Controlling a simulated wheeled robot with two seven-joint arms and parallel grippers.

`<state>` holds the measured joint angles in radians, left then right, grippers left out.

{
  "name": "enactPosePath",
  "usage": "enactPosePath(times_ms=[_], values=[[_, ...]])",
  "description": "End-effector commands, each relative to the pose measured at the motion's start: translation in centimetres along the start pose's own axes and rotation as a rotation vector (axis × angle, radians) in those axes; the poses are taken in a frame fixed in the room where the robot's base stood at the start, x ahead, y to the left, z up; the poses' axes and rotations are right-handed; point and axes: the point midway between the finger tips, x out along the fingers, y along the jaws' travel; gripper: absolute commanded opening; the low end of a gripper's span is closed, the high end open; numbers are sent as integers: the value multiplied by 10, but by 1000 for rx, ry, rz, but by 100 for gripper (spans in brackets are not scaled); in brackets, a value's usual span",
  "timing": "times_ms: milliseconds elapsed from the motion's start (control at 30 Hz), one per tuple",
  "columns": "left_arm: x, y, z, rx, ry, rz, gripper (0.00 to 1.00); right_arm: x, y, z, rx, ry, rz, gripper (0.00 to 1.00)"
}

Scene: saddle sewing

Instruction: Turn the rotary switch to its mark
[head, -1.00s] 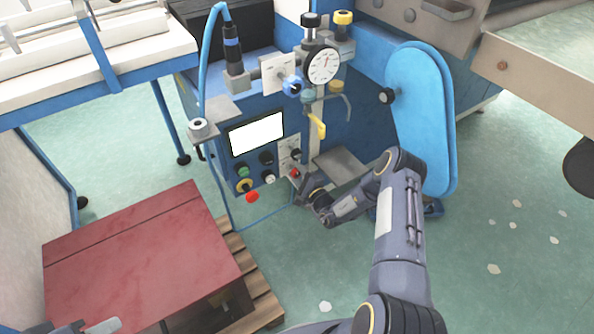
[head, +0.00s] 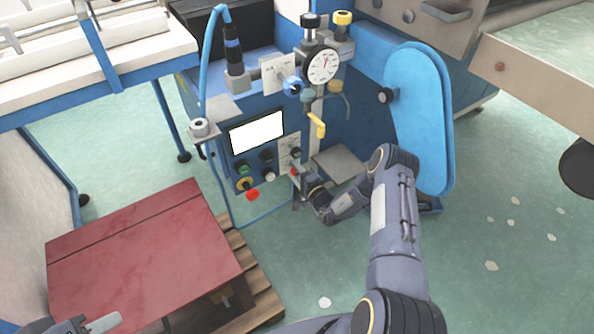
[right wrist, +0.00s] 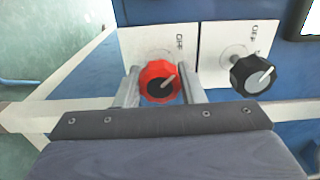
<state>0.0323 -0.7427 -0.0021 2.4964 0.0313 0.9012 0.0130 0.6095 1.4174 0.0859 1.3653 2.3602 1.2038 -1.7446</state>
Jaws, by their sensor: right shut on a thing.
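The rotary switch is a red knob (right wrist: 160,82) on a white plate, with a black centre and a pale pointer line tilted to the upper right in the right wrist view. Its red also shows on the machine's front panel in the head view (head: 294,171). My right gripper (right wrist: 160,88) has one finger on each side of the red knob and is shut on it. In the head view this gripper (head: 302,174) is at the panel and partly covers the switch. Part of my left gripper (head: 92,325) shows at the bottom left edge; its fingertips are not clear.
A black knob (right wrist: 252,77) on its own white plate sits beside the red one. The panel also has a white screen (head: 257,133) and a red button (head: 252,195). A yellow lever (head: 317,125) hangs above. A dark red box (head: 140,255) stands on a pallet.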

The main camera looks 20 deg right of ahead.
Motion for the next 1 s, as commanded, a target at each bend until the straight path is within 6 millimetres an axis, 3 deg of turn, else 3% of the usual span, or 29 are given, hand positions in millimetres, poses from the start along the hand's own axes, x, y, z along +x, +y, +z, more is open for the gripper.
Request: enactPosePath(times_ms=[200, 233, 400, 733, 1000], values=[[0, 0, 0, 0, 0, 0, 36, 0, 1, 0, -3, -1, 2, 13], [0, 0, 0, 0, 0, 0, 36, 0, 1, 0, -3, -1, 2, 38], [0, 0, 0, 0, 0, 0, 36, 0, 1, 0, -2, -1, 2, 57], [-2, 1, -1, 0, 0, 0, 36, -5, 0, 0, 0, -1, 3, 57], [-13, 6, -6, 0, 0, 0, 36, -49, -1, -1, 2, 1, 4, 57]])
